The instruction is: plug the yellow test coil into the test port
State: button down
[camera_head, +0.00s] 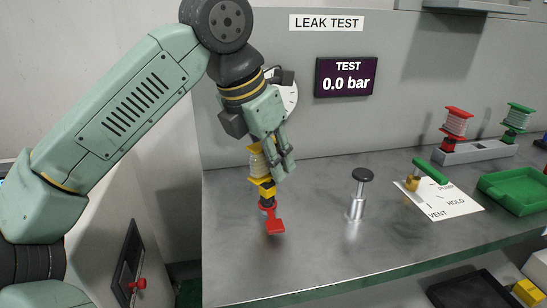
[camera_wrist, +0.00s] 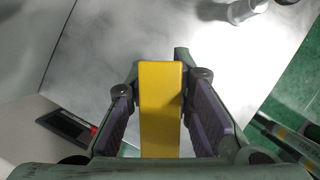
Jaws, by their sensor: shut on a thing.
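The yellow test coil (camera_head: 256,162), a pale winding between yellow end plates, is upright at the left of the steel bench. My gripper (camera_head: 283,160) is shut on it from the right; in the wrist view its yellow top (camera_wrist: 161,105) fills the space between the jaws (camera_wrist: 160,115). Directly below the coil is a dark and yellow fitting (camera_head: 266,190) with a red lever-like piece (camera_head: 274,222) at its foot. This fitting seems to be the test port, but I cannot tell whether the coil is seated in it or just above it.
A black-knobbed metal post (camera_head: 357,195) stands right of the coil. A green-handled valve (camera_head: 430,172) sits on a labelled plate (camera_head: 447,200). A rack (camera_head: 475,152) with red and green coils and a green tray (camera_head: 515,190) are farther right. The display (camera_head: 345,77) reads 0.0 bar.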

jog(key=shift+f, duration=0.25)
jog(key=c, duration=1.3)
grip_release()
jog(key=shift+c, duration=0.2)
jog(key=shift+o, duration=0.5)
jog(key=o, duration=0.3)
jog(key=shift+r, duration=0.1)
jog(key=shift+r+p, duration=2.35)
jog(key=shift+r, duration=0.6)
